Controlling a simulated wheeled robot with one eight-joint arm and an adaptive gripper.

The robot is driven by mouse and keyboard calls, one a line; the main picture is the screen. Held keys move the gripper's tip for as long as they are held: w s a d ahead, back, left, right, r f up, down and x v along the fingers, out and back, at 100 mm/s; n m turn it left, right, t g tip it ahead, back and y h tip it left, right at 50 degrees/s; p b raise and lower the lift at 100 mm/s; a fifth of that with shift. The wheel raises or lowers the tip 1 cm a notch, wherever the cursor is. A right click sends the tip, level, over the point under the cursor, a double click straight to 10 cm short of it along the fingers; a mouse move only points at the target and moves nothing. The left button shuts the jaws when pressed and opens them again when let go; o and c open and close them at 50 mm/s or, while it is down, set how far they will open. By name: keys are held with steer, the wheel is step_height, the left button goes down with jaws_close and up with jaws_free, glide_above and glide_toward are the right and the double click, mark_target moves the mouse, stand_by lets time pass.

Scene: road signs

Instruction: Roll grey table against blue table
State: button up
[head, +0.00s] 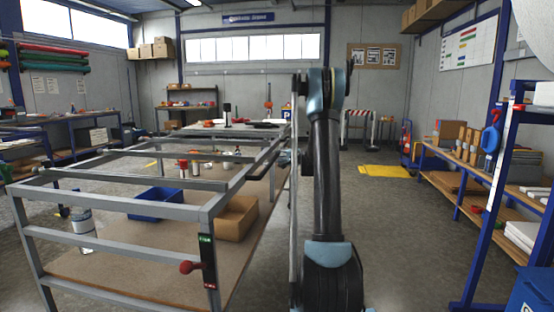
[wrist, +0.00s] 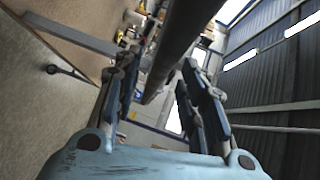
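The grey table (head: 120,204) is a metal frame with a brown lower shelf (head: 140,250), filling the left foreground of the head view. A dark handle (head: 264,163) is on its right side. Blue-framed tables stand along the left wall (head: 62,119) and the right wall (head: 457,188); which one is meant cannot be told. My gripper (wrist: 160,62) shows in the wrist view with its fingers apart. A dark bar (wrist: 178,45) passes between them, with a gap visible beside the right finger. In the head view my arm hides most of the gripper area.
A blue bin (head: 156,203), a cardboard box (head: 236,218) and a bottle (head: 83,231) are on the grey table's lower shelf. A yellow floor plate (head: 385,171) lies at the back right.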

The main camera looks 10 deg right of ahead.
steer(key=shift+x, duration=2)
steer(key=shift+s, duration=0.1)
jaws_close()
steer(key=shift+d, duration=0.15)
